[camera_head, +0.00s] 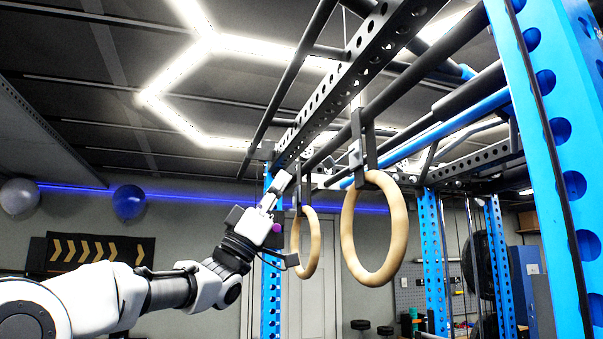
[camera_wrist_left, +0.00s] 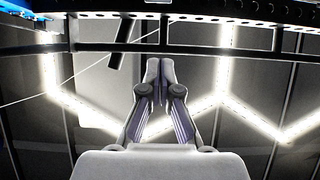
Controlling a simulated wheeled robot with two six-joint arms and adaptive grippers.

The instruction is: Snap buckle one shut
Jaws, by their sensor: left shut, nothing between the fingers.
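My left gripper (camera_head: 283,181) is raised, pointing up and to the right. Its fingers are together and empty, as the left wrist view (camera_wrist_left: 160,76) also shows. A wooden ring (camera_head: 313,243) hangs on a dark strap (camera_head: 298,190) just right of the gripper in the picture. A second, larger-looking wooden ring (camera_head: 346,232) hangs further right on another dark strap (camera_head: 370,147). A small pale buckle (camera_head: 355,152) shows on that strap. I cannot tell which buckle is buckle one, nor whether its lever is open. My right gripper is not in view.
A dark perforated beam (camera_head: 345,80) and bars of the rig run overhead. A blue perforated upright (camera_head: 545,150) stands close at the right, and another blue upright (camera_head: 271,300) stands behind the gripper. Open room lies left of my arm.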

